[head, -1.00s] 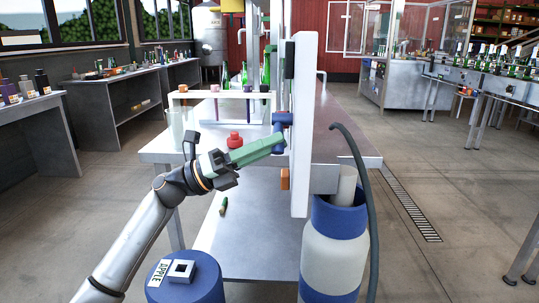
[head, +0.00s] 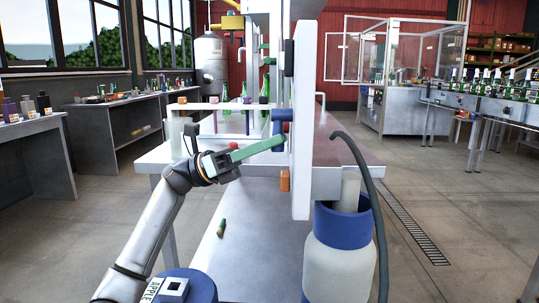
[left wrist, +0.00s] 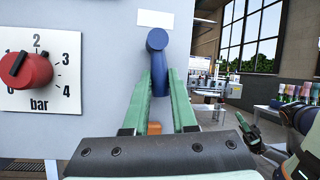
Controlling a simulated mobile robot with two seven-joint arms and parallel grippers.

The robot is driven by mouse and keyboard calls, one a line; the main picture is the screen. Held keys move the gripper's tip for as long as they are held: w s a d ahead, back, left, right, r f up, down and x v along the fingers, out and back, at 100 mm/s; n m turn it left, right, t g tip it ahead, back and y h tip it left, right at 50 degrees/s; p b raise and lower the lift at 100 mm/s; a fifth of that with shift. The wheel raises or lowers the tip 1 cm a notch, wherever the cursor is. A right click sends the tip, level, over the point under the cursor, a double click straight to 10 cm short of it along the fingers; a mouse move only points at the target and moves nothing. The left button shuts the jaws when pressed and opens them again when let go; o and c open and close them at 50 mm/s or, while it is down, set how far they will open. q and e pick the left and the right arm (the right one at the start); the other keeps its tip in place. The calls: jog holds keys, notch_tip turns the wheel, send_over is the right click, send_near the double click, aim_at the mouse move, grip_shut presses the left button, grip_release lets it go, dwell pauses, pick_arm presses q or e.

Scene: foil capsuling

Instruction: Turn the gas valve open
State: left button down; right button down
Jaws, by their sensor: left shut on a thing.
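The gas valve's blue lever handle (head: 281,116) sticks out from the white upright panel (head: 304,130) in the head view. In the left wrist view the handle (left wrist: 157,42) hangs downward from its rounded top, in front of the panel face. My left gripper (head: 276,143) reaches in from the left, its green fingers at the handle's lower part. In the left wrist view my left gripper (left wrist: 162,78) is shut on the handle, with one finger on each side.
An orange part (head: 285,181) sits on the panel just below the handle. A red pressure knob (left wrist: 26,70) with a bar scale is beside it. A blue and white gas cylinder (head: 338,262) with a dark hose (head: 372,190) stands to the right. Glass bottles (head: 245,95) stand behind.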

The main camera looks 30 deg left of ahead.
pick_arm(q)
jog(key=shift+w+a+m+g, duration=0.1)
jog(key=shift+w+m+g, duration=0.1)
jog(key=shift+m+g, duration=0.35)
jog(key=shift+w+a+m+g, duration=0.1)
jog(key=shift+w+m+g, duration=0.15)
jog(key=shift+m, duration=0.6)
jog(key=shift+b, duration=0.3)
jog(key=c, duration=0.7)
grip_release()
jog(key=p+v, duration=0.1)
jog(key=v, duration=1.1)
jog(key=shift+a+f, duration=0.1)
jog(key=shift+a, duration=0.15)
